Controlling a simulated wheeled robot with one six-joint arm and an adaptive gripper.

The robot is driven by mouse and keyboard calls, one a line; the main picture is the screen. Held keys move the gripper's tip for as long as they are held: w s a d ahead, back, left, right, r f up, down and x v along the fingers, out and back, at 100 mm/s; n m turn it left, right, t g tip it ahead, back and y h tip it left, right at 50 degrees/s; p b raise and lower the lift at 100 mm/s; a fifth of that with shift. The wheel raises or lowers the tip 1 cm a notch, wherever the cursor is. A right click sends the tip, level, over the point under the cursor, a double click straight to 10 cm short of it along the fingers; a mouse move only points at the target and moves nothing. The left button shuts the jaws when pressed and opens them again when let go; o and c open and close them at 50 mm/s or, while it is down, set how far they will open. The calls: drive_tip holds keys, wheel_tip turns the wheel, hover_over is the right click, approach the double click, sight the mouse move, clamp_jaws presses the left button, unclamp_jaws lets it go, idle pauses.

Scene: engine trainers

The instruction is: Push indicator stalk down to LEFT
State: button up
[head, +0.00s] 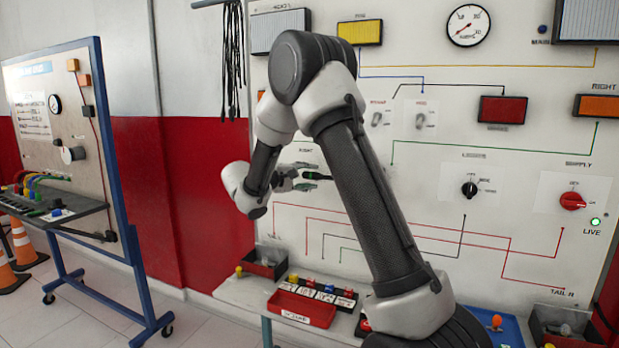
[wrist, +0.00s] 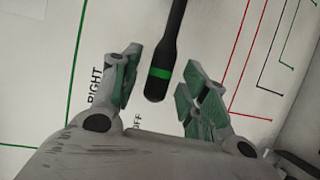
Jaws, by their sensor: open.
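The indicator stalk (wrist: 165,50) is a black rod with a green band near its rounded tip. In the wrist view it comes in from the top and its end lies between my two fingers. My gripper (wrist: 162,65) is open, with a visible gap on each side of the stalk. In the head view my gripper (head: 290,178) is in front of the white panel, and a dark part of the stalk (head: 318,176) shows just right of it. The printed RIGHT (wrist: 96,85) and OFF (wrist: 137,121) labels show near the fingers. I see no LEFT label.
The white trainer panel (head: 450,240) carries coloured wiring lines, a black lighting knob (head: 469,189) and a red supply knob (head: 573,200) with a lit green LIVE lamp (head: 595,221). A red tray (head: 302,308) and bins stand below. A blue-framed board (head: 118,150) stands at left.

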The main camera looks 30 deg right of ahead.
drive_tip(key=shift+x, duration=0.9)
clamp_jaws()
drive_tip(key=shift+s+d+f+n+h, duration=0.15)
drive_tip(key=shift+f+n+h, duration=0.1)
drive_tip(key=shift+f+n, duration=0.5)
drive_tip(key=shift+s+d+f+n+h, duration=0.15)
drive_tip(key=shift+f+n+h, duration=0.25)
drive_tip(key=shift+f, duration=0.55)
drive_tip(key=shift+s+f+n+h, duration=0.15)
drive_tip(key=shift+f+n, duration=0.5)
drive_tip(key=shift+f, duration=0.15)
unclamp_jaws()
drive_tip(key=v, duration=1.2)
